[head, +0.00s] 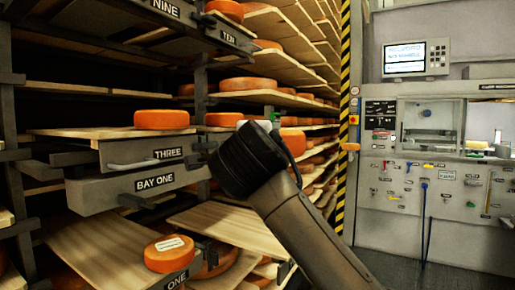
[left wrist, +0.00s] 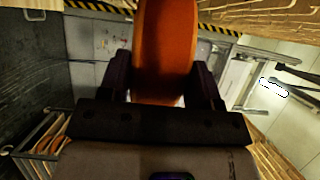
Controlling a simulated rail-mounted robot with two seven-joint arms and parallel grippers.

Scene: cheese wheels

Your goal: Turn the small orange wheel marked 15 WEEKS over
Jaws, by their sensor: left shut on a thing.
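In the left wrist view, my left gripper (left wrist: 163,72) is shut on an orange cheese wheel (left wrist: 166,40), with one dark finger on each side. The wheel shows as a tall orange band running out of the top of the picture. No label shows on the part in view, so I cannot read its marking. In the head view, one of my dark arms crosses the middle, and no gripper fingers show there. A small orange wheel with a white label (head: 169,253) lies flat on a low board at the lower left; its label is too small to read. My right gripper is not in view.
Shelf bays with wooden boards and more orange wheels (head: 162,119) fill the left and middle. The drawer front marked BAY ONE (head: 150,182) juts out at left. A yellow-black striped post (head: 345,110) and a wall panel with a screen (head: 405,60) stand right.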

